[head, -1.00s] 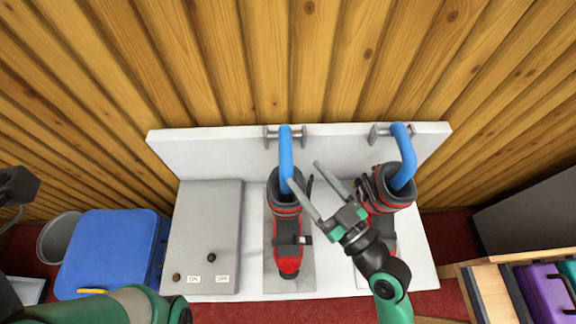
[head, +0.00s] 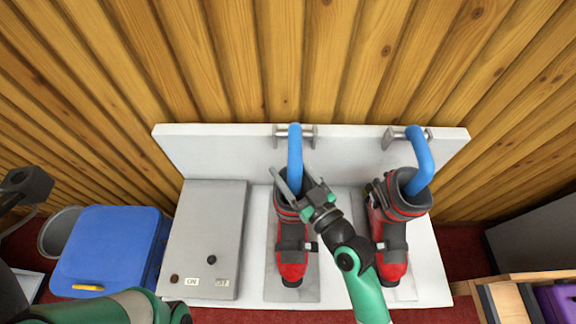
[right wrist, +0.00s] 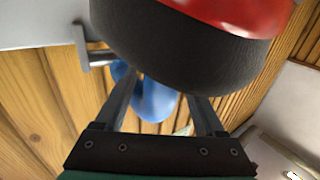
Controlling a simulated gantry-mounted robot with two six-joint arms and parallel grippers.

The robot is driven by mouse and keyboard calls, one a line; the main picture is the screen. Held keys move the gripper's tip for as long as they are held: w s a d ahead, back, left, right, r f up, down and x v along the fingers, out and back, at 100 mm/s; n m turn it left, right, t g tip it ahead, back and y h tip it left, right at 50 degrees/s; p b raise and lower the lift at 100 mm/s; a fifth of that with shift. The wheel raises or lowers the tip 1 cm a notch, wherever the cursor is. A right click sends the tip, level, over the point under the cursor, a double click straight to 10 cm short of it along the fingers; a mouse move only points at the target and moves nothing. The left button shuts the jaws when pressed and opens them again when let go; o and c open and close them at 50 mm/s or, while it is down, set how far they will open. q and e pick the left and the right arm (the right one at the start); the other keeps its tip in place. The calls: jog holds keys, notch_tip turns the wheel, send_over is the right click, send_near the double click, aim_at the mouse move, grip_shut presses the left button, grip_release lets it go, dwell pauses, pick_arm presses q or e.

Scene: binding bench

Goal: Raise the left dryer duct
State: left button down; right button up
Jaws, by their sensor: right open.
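The left dryer duct (head: 295,150) is a blue tube on a metal wall bracket, running down into the opening of the left red and black ski boot (head: 292,262). My right gripper (head: 287,172) is open at the duct's lower part, just above the boot's cuff. In the right wrist view the blue duct (right wrist: 153,100) shows between the two spread fingers, and the dark cuff (right wrist: 180,50) fills the top. I cannot tell whether a finger touches the duct. The duct's lower end is hidden.
A second blue duct (head: 419,150) bends into the right boot (head: 392,255). A grey control box (head: 208,235) with knobs is left of the left boot. A blue bin (head: 112,245) stands farther left, and a wooden crate (head: 520,290) is at lower right.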

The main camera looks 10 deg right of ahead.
jog(key=shift+w+a, duration=0.2)
jog(key=shift+w, duration=0.15)
grip_shut()
dwell(1.2)
